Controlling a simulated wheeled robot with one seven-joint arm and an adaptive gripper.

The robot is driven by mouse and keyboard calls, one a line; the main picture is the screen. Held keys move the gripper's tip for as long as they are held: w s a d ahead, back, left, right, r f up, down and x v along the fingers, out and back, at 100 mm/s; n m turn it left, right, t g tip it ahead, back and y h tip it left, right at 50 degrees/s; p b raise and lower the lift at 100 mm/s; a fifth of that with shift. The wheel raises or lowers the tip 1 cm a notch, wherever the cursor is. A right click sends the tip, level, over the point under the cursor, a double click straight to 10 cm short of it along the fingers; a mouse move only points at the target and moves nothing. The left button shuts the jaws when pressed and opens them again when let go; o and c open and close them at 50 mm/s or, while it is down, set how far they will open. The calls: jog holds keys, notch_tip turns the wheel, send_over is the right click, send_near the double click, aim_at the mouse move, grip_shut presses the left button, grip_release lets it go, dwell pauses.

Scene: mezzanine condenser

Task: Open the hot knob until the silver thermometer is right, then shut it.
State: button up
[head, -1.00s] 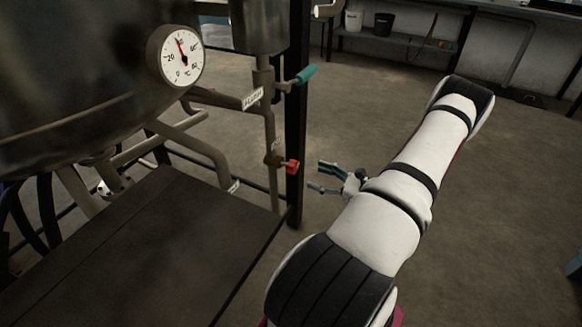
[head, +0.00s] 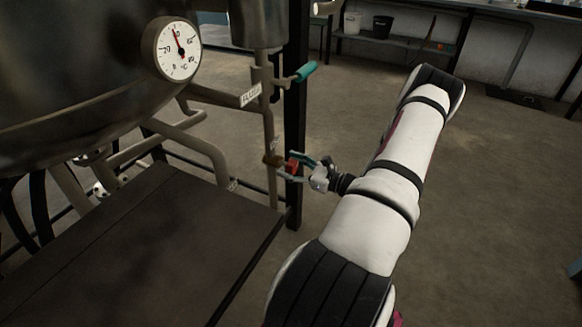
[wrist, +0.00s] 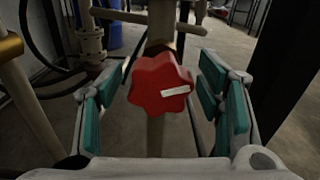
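The red knob (wrist: 160,84) sits on a vertical pipe, with a small white label strip on its face. It also shows in the head view (head: 292,166), partly hidden by a finger. My gripper (wrist: 165,98) is open, with its teal-padded fingers on either side of the knob and gaps showing on both sides. In the head view my gripper (head: 304,170) reaches the knob from the right. The round white thermometer (head: 179,49) is on the dark metal vessel at upper left. Its red needle points up and slightly left, near the top of the scale.
A teal-handled valve (head: 305,72) is on the pipe above the knob, near a white pipe label (head: 251,95). A dark post (head: 295,130) stands right behind the pipe. A dark flat platform (head: 130,250) lies at lower left. The floor on the right is clear.

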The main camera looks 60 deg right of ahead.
jog(key=c, duration=1)
jog(key=shift+o, duration=0.2)
jog(key=shift+m, duration=0.3)
jog(key=m+p, duration=0.2)
jog(key=m, duration=0.1)
jog(key=shift+r+m+p, duration=0.1)
jog(key=shift+m+p, duration=0.2)
jog(key=m+p, duration=0.1)
jog(key=m, duration=0.3)
jog(key=shift+m+p, duration=0.3)
jog(key=shift+p, duration=0.1)
jog(key=m+p, duration=0.1)
jog(key=m, duration=0.5)
jog(key=m+p, duration=0.1)
jog(key=m, duration=0.5)
jog(key=shift+m, duration=0.4)
